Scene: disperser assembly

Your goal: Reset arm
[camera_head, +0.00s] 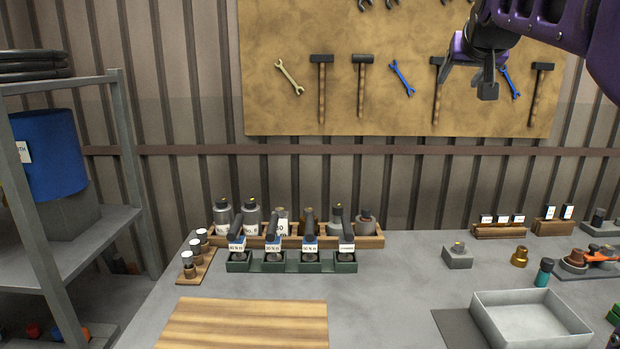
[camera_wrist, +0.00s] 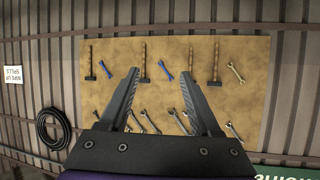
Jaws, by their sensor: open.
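My gripper (camera_head: 487,80) is raised at the upper right of the head view, above the workbench and in front of the pegboard. In the wrist view its two fingers (camera_wrist: 163,98) are spread apart with nothing between them. Behind the gap the pegboard (camera_wrist: 232,52) shows, with hammers and wrenches hanging on it. In the head view my purple arm reaches in from the upper right corner.
The grey workbench (camera_head: 400,290) holds a green rack (camera_head: 285,263) of dark-handled devices, a wooden bottle rack (camera_head: 372,240), a wooden board (camera_head: 245,325) and a grey tray (camera_head: 530,320). A metal shelf (camera_head: 70,240) stands at left. Air around my gripper looks clear.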

